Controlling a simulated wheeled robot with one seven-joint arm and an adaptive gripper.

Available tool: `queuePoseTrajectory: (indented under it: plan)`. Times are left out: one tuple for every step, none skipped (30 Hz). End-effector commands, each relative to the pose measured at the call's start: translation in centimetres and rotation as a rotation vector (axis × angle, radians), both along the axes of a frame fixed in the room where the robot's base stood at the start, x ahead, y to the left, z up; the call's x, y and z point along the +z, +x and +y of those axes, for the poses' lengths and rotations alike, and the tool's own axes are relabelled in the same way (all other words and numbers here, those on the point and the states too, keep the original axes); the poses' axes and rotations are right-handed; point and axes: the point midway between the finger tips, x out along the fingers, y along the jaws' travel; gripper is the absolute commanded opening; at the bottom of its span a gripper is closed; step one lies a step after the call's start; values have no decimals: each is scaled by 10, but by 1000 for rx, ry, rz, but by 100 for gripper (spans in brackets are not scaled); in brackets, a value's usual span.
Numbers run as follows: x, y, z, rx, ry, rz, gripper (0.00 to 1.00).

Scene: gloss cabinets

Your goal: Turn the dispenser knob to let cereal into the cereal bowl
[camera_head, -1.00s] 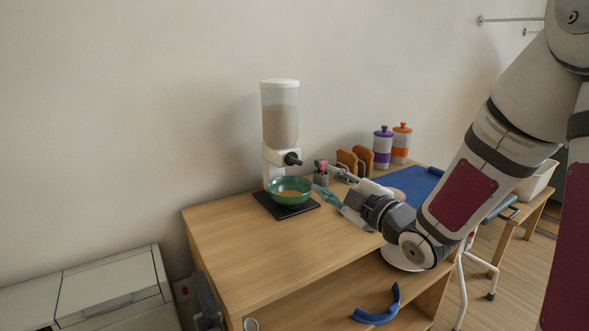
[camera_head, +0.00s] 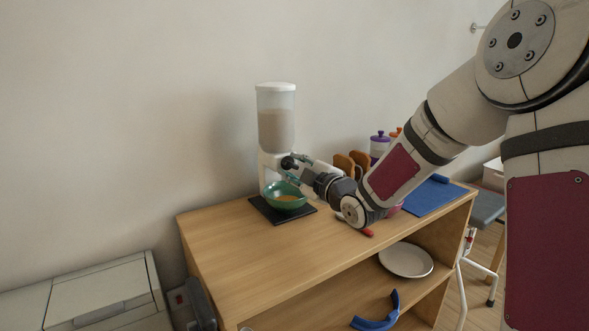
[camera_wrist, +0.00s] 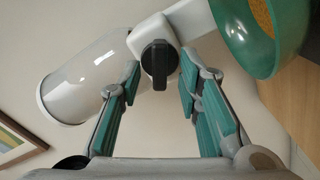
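The cereal dispenser (camera_head: 276,125) stands at the back of the wooden cabinet, a clear canister part full of cereal with a white lid and white base. Its black knob (camera_wrist: 158,62) shows in the wrist view between my open fingertips; the handle stands about upright there. The knob (camera_head: 288,162) also shows in the head view, partly hidden by my gripper. My gripper (camera_wrist: 159,78) has its teal-padded fingers on either side of the knob, apart from it as far as I can tell. The green bowl (camera_head: 287,203) sits below the spout with some cereal (camera_wrist: 259,12) in it.
A dark mat (camera_head: 258,208) lies under the bowl. Bread slices (camera_head: 345,165) and a purple-lidded jar (camera_head: 379,146) stand behind my arm. A blue cloth (camera_head: 431,197) lies at the right. A white plate (camera_head: 406,260) is on the shelf below. The front left cabinet top is clear.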

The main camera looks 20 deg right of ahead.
Motion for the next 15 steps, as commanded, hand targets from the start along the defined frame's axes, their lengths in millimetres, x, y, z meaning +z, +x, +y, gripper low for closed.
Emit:
queuePoseTrajectory:
  plan:
    - [0,0,0,0,0,0,32]
    - [0,0,0,0,0,0,32]
    - [0,0,0,0,0,0,32]
    - [0,0,0,0,0,0,32]
    - [0,0,0,0,0,0,29]
    - [0,0,0,0,0,0,20]
    - [0,0,0,0,0,0,14]
    - [0,0,0,0,0,0,7]
    - [0,0,0,1,0,0,0]
    - [0,0,0,0,0,0,0]
    - [0,0,0,0,0,0,0]
    - [0,0,0,0,0,0,0]
    - [0,0,0,0,0,0,0]
    - [0,0,0,0,0,0,0]
    - [0,0,0,0,1,0,0]
